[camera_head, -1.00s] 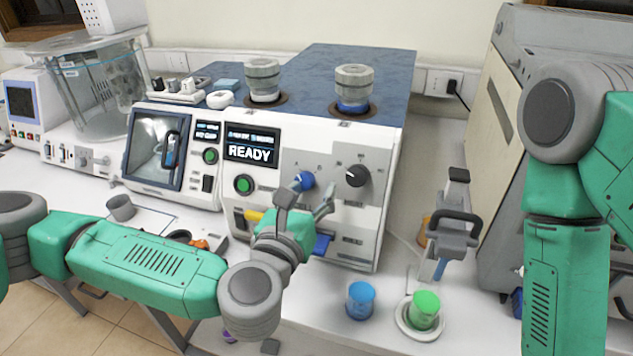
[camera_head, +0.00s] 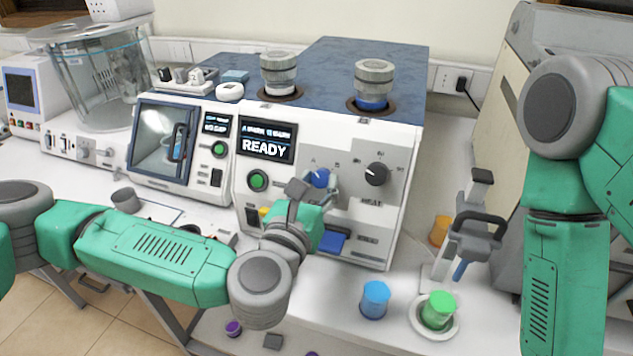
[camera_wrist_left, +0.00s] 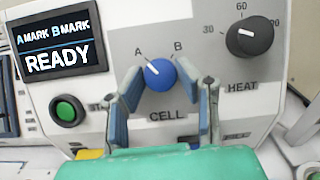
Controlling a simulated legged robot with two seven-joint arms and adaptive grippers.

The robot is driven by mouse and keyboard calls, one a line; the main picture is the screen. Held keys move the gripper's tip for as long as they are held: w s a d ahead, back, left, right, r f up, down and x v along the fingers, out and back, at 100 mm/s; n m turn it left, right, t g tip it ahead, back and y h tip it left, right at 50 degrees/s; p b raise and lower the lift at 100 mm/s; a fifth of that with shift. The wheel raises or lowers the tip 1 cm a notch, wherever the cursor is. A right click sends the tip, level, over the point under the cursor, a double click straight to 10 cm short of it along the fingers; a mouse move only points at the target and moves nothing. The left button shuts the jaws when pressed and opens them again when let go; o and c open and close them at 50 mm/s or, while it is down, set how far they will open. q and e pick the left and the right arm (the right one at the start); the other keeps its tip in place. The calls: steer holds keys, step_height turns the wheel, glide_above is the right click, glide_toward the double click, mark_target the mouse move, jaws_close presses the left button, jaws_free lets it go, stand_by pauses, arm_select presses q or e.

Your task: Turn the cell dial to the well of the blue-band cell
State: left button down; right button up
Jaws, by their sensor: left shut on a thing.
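The blue cell dial (camera_head: 320,178) is on the tester's grey front panel. In the left wrist view the dial (camera_wrist_left: 160,73) has its white mark pointing up-left toward letter A; B is up-right. My left gripper (camera_wrist_left: 165,92) is shut on the dial, one finger on each side. It also shows in the head view (camera_head: 314,190), partly covering the dial's surroundings. The blue-band cell (camera_head: 373,84) stands upright in the right well on the tester's top. A cell with a pale band (camera_head: 279,74) stands in the left well. The well labels are too small to read.
The black heat dial (camera_head: 377,174) is right of the cell dial. A green button (camera_head: 258,181) is left, under the READY display (camera_head: 266,147). A blue cup (camera_head: 375,299), a green cup (camera_head: 438,309) and a grey stand (camera_head: 474,235) are at the right front.

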arm_select(q)
steer(key=shift+m, duration=0.3)
steer(key=shift+m+h, duration=0.6)
steer(key=shift+m, duration=0.3)
steer(key=m+g+h, duration=0.1)
steer(key=m, duration=0.2)
steer(key=shift+a+m+b, duration=0.15)
steer(key=shift+m+b, duration=0.15)
steer(key=shift+b, duration=0.05)
steer(key=m+g+h, duration=0.1)
steer(key=m, duration=0.2)
steer(key=shift+r+g, duration=0.1)
steer(key=shift+g, duration=0.3)
steer(key=m+g, duration=0.1)
steer(key=m, duration=0.1)
steer(key=m+g+h+p, duration=0.1)
steer(key=m, duration=0.2)
steer(key=shift+w+r+m, duration=0.1)
steer(key=shift+m, duration=0.2)
steer(key=shift+m+g+p, duration=0.9)
steer(key=shift+m+p, duration=0.2)
steer(key=shift+m, duration=0.9)
steer(key=c, duration=1.2)
jaws_free()
